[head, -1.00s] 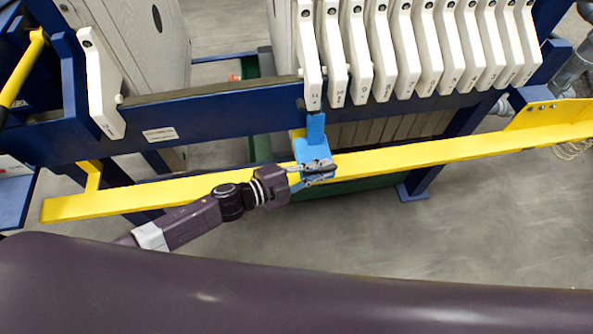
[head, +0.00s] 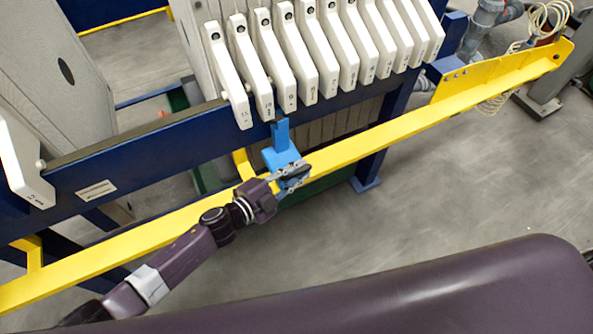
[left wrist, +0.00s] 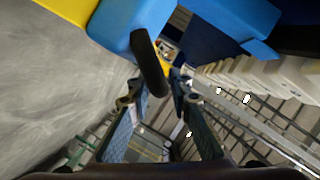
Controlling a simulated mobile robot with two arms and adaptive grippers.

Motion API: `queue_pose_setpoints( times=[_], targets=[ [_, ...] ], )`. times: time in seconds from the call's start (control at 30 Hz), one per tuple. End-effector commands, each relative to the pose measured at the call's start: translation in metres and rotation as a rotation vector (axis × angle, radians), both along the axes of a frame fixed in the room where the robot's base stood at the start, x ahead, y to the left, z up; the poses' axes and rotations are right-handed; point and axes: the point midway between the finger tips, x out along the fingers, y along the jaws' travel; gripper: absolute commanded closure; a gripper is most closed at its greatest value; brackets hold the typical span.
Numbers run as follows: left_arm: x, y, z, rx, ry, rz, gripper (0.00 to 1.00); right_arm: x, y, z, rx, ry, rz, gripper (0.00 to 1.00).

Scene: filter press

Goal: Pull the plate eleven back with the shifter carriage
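Plate eleven (head: 229,75) is the white plate at the left end of the hanging pack in the head view. The blue shifter carriage (head: 281,158) sits on the yellow rail below the pack. Its upright tab stands right of plate eleven's lower end, below the neighbouring plates. My left gripper (head: 295,173) is at the carriage's front, its fingers either side of the dark handle. In the left wrist view the black handle (left wrist: 151,66) lies between the fingertips, close to both, and the blue carriage (left wrist: 135,22) is above. My right gripper is not in view.
The yellow rail (head: 400,122) runs along the front of the blue press beam (head: 150,152). A separate white plate (head: 22,160) hangs at the far left, with an open gap between it and plate eleven. Grey floor in front of the rail is clear.

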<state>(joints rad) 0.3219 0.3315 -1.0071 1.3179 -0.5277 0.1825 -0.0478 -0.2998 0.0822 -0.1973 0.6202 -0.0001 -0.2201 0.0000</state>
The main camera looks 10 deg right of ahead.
Motion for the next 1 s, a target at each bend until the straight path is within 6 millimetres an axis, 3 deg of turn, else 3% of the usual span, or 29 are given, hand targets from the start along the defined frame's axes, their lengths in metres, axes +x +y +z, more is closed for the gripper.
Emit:
queue_pose_setpoints(
  times=[0.47,1.0],
  targets=[
    [-0.004,0.009,0.0,0.003,0.001,0.003,0.7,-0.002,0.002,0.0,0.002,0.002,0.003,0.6],
    [-0.059,0.087,0.022,0.001,0.003,0.002,0.7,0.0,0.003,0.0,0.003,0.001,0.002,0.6]
  ],
)
